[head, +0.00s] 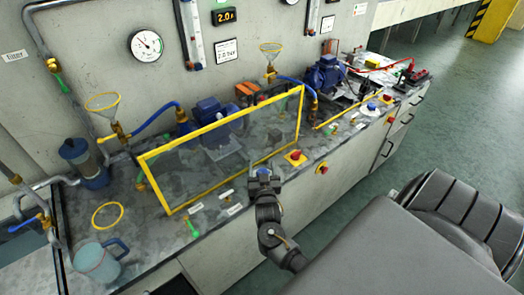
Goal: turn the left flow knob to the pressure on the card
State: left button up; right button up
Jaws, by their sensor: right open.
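A white card (226,50) on the wall reads 2.0 bar. A round dial gauge (146,45) hangs left of it, and a small display (223,15) with yellow digits, which seem to start with 2.0, is above it. I cannot tell for certain which part is the left flow knob. A clear tube flow meter (190,35) is between gauge and card. My right gripper (263,174) is open near the bench's front edge, before the yellow-framed clear panel (222,124); it may hide something small beneath it. My left gripper is not in view.
A blue-handled jug (97,261) stands front left.

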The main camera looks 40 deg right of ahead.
jog(key=b+v, duration=0.1)
jog(key=v, duration=0.9)
jog(key=shift+s+a+b, duration=0.3)
jog(key=shift+b, duration=0.1)
